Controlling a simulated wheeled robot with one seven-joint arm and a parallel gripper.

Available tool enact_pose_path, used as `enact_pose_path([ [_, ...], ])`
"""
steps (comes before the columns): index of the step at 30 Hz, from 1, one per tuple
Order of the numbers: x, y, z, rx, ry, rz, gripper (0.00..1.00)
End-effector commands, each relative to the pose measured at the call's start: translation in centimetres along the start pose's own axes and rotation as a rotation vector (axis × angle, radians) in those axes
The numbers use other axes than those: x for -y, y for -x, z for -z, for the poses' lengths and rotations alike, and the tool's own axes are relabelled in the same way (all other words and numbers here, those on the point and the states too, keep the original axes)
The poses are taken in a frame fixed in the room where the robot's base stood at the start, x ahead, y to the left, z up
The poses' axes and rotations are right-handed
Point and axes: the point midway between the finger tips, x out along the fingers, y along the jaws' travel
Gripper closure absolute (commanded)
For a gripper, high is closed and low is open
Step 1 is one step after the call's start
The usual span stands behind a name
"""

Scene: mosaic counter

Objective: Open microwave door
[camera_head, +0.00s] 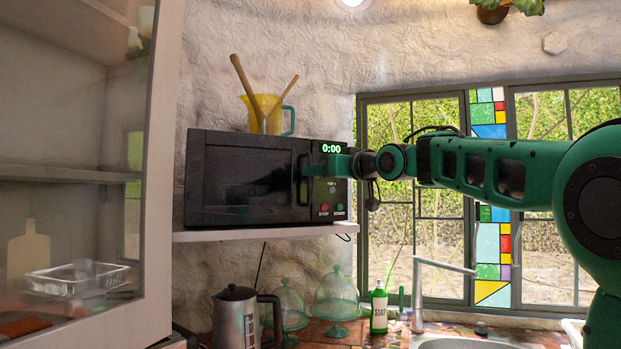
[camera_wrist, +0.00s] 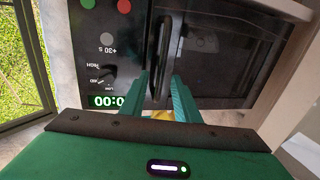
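The black microwave (camera_head: 240,185) sits on a shelf, with its control panel at the right and a green 0:00 display. Its door is shut. The upright door handle (camera_head: 301,178) stands near the door's right side. My gripper (camera_head: 308,170) is at the handle, coming from the right. The exact contact at the fingertips is dark and hard to see.
A yellow jug (camera_head: 265,113) with wooden utensils stands on top of the microwave. A glass-fronted cabinet (camera_head: 157,180) is at the left. Below the shelf (camera_head: 260,234) are a kettle (camera_head: 235,315), glass domes (camera_head: 337,293) and a green soap bottle (camera_head: 379,310). Open space lies before the door.

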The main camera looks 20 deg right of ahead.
Motion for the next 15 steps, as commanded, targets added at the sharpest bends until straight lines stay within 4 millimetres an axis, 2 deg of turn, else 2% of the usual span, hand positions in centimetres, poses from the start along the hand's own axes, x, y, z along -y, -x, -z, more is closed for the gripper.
enact_pose_path([
  [6, -0.1, -1.9, 0.0, -0.001, 0.000, 0.000, 0.71],
  [15, -0.1, -2.3, 0.0, 0.000, 0.001, -0.002, 0.71],
])
